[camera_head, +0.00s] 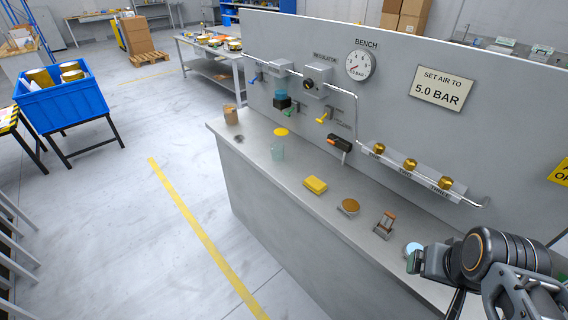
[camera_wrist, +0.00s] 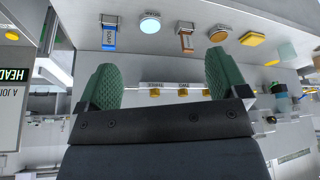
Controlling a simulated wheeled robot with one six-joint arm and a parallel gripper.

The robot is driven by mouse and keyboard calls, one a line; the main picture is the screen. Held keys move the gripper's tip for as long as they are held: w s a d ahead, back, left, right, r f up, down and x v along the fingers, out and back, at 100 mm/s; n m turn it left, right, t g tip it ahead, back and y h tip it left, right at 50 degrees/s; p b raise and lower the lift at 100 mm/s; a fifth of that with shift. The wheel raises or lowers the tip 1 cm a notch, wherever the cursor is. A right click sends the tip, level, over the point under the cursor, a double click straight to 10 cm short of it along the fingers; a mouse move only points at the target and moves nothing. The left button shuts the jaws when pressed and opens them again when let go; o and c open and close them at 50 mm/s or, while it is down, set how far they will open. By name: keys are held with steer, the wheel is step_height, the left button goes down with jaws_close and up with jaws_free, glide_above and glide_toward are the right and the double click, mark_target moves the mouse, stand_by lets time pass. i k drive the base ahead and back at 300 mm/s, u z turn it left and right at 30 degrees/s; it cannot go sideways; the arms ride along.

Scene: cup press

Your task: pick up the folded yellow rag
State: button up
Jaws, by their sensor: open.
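The folded yellow rag (camera_head: 315,185) lies flat on the grey bench top, near its front edge. A yellow block shape that looks like the same rag (camera_wrist: 253,38) shows at the upper right of the wrist view, which appears upside down. My gripper (camera_wrist: 162,80) is open and empty, its two green ribbed fingers wide apart. In the head view my gripper (camera_head: 414,262) is at the right, over the near end of the bench, well away from the rag. Nothing covers the rag in the head view.
A round brown-topped item (camera_head: 348,207), a brown-and-grey item (camera_head: 384,225) and a light blue disc (camera_head: 412,248) stand between the rag and my gripper. A clear cup (camera_head: 277,152) is beyond the rag. Pipes with brass knobs (camera_head: 410,164) line the panel behind.

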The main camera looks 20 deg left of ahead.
mark_target(314, 183)
steer(key=u, duration=0.5)
steer(key=k, duration=0.6)
steer(key=u, duration=1.3)
steer(key=i, duration=1.45)
steer(key=z, duration=0.7)
steer(key=i, duration=0.6)
steer(key=z, duration=0.5)
